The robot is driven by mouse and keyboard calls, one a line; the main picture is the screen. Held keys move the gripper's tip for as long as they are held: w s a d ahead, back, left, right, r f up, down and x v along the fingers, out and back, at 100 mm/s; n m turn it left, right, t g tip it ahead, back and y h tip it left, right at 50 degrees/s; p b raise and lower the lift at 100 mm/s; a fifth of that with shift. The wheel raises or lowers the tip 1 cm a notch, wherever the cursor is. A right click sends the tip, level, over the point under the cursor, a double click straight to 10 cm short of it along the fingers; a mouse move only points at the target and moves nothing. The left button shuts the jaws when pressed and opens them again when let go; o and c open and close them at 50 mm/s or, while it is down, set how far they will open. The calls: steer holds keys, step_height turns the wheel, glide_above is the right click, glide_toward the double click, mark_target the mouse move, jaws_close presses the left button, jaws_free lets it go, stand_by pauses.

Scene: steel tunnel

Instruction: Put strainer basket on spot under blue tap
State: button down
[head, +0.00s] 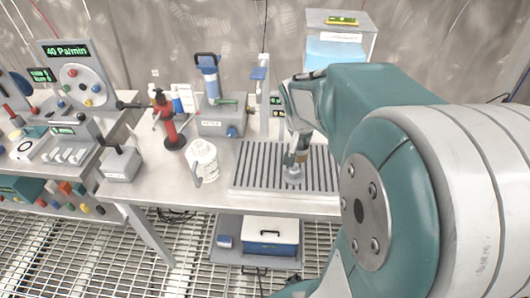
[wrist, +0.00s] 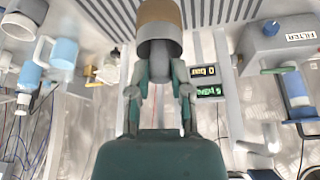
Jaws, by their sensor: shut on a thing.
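My gripper (head: 300,130) is shut on a strainer basket and points down over the slatted drain grille (head: 250,165). The strainer basket (wrist: 160,28) has a brown body, a grey collar and a grey stem between my fingers (wrist: 159,95). In the head view the basket (head: 290,158) is partly hidden; its grey lower end is close to the grille, and I cannot tell whether it touches. A small blue-headed tap (head: 260,73) stands on a pale column behind the grille, left of my gripper. The spot under it is not clear to see.
A filter box (head: 222,122) with a blue cylinder (head: 208,78) stands left of the column. A white jug (head: 203,160) and a red-and-black stand (head: 168,125) are left of the grille. My arm hides the bench's right end.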

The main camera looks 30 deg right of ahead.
steer(key=shift+w+d, duration=0.3)
steer(key=shift+d, duration=0.15)
steer(key=shift+w+f, duration=0.15)
steer(key=shift+w, duration=0.2)
steer(key=w+a+f, duration=0.2)
steer(key=w+f, duration=0.2)
steer(key=w+a+f, duration=0.2)
steer(key=w+f, duration=0.2)
steer(key=w+a+f, duration=0.2)
steer(key=w+f, duration=0.2)
steer(key=shift+w+f, duration=0.15)
steer(key=shift+f, duration=0.15)
steer(key=shift+d, duration=0.3)
steer(key=c, duration=0.5)
jaws_free()
steer(key=shift+f, duration=0.1)
steer(key=shift+c, duration=0.2)
steer(key=shift+a, duration=0.2)
